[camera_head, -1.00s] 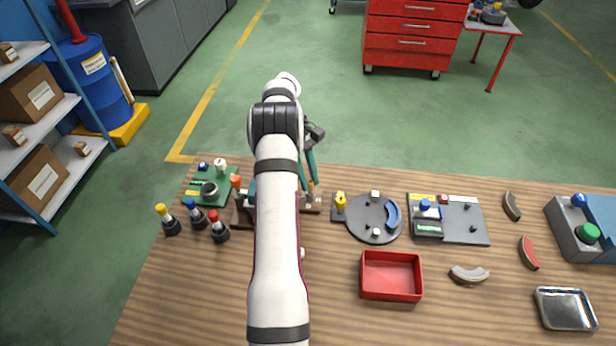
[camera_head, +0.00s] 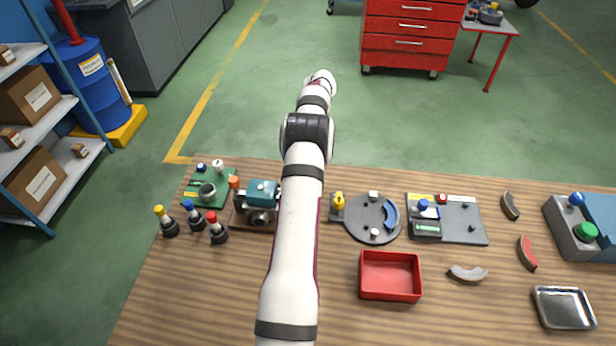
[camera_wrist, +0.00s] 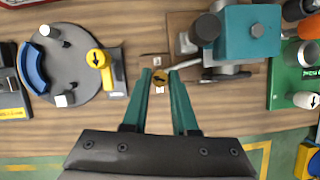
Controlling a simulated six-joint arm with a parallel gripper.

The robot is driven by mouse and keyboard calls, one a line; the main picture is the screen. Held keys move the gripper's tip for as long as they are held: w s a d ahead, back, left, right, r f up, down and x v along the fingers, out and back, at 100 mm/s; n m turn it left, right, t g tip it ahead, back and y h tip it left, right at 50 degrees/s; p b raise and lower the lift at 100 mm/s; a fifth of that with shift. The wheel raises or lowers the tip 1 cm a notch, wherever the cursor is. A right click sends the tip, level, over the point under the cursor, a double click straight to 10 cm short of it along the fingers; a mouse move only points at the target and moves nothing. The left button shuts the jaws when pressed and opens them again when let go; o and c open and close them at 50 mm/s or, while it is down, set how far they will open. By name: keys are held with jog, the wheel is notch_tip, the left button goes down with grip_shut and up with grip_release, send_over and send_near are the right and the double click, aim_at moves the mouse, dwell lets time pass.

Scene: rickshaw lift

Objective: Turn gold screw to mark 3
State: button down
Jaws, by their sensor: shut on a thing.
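The gold screw (camera_wrist: 160,78) is a small round gold head with a dark mark on it, in the wrist view. My gripper (camera_wrist: 160,76) has its two teal fingers shut on it, one on each side. White label tiles show just above and below the screw; their figures are too small to read. The screw is beside a teal-topped device (camera_wrist: 250,34) on a brown base, which also shows in the head view (camera_head: 263,190). In the head view my arm hides the gripper and the screw.
A dark round plate with a yellow arrow knob (camera_wrist: 98,58) stands left of my fingers in the wrist view. A green board (camera_head: 208,188) and several dark-based pegs stand left in the head view. A red tray (camera_head: 390,275) lies in front of the plate.

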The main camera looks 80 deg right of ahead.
jog(key=m+t, duration=0.1)
jog(key=m, duration=0.2)
jog(key=m+t+h, duration=0.1)
jog(key=m, duration=0.2)
jog(key=shift+s+m, duration=0.15)
jog(key=shift+m, duration=0.15)
jog(key=m+h, duration=0.1)
jog(key=m, duration=0.2)
jog(key=m+t+h, duration=0.1)
jog(key=m, duration=0.2)
jog(key=shift+a+t, duration=0.2)
jog(key=shift+t, duration=0.1)
jog(key=shift+m, duration=0.3)
jog(key=c, duration=0.7)
grip_release()
jog(key=v, duration=1.6)
jog(key=shift+a, duration=0.35)
